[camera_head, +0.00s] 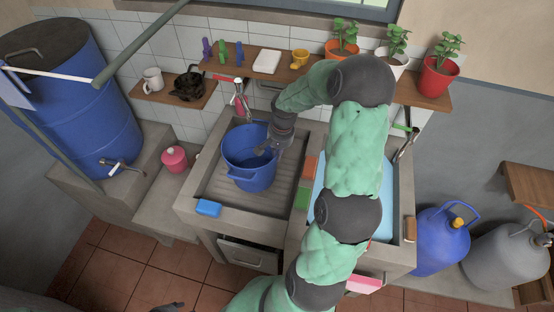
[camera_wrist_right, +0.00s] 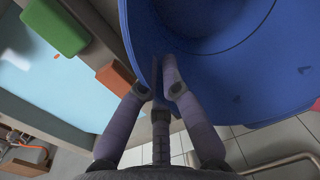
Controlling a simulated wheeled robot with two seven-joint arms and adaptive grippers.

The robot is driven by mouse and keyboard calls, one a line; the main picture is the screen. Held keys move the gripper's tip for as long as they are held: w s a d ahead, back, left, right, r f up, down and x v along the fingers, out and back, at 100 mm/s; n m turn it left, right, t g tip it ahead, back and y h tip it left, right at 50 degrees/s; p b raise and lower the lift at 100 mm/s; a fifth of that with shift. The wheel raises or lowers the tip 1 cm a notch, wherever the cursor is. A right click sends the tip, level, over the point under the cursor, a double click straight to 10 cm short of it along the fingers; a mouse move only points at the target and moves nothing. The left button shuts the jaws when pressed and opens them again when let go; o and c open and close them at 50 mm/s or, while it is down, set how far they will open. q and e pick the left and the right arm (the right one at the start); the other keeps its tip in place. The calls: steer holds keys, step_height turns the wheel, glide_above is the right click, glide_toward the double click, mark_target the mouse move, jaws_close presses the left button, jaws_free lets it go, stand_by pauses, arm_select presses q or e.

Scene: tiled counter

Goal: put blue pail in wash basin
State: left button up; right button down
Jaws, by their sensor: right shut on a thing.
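The blue pail (camera_head: 249,172) is upright over the ribbed grey basin (camera_head: 285,199) on the left side of the counter; I cannot tell whether it rests on the bottom. My right gripper (camera_head: 265,150) reaches in from the right and is shut on the pail's rim. In the right wrist view its fingers (camera_wrist_right: 162,82) pinch the wall of the pail (camera_wrist_right: 225,60). A second basin with light blue water (camera_head: 372,196) lies to the right, partly hidden by my right arm. A dark tip at the bottom edge may be my left gripper (camera_head: 168,307); its jaws are unclear.
A blue sponge (camera_head: 208,208) lies on the front rim. Green (camera_head: 302,198) and orange (camera_head: 310,167) blocks sit on the divider between basins. A faucet (camera_head: 240,92) stands behind the pail. A shelf with potted plants (camera_head: 437,78) runs above.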

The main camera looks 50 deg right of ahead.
step_height(320, 180, down, 3)
steer(key=shift+f, duration=0.1)
steer(key=c, duration=1.4)
jaws_free()
step_height(320, 180, up, 12)
steer(key=p, duration=0.1)
steer(key=shift+s+d+p, duration=0.3)
steer(key=shift+s+p, duration=0.05)
steer(key=shift+s, duration=0.1)
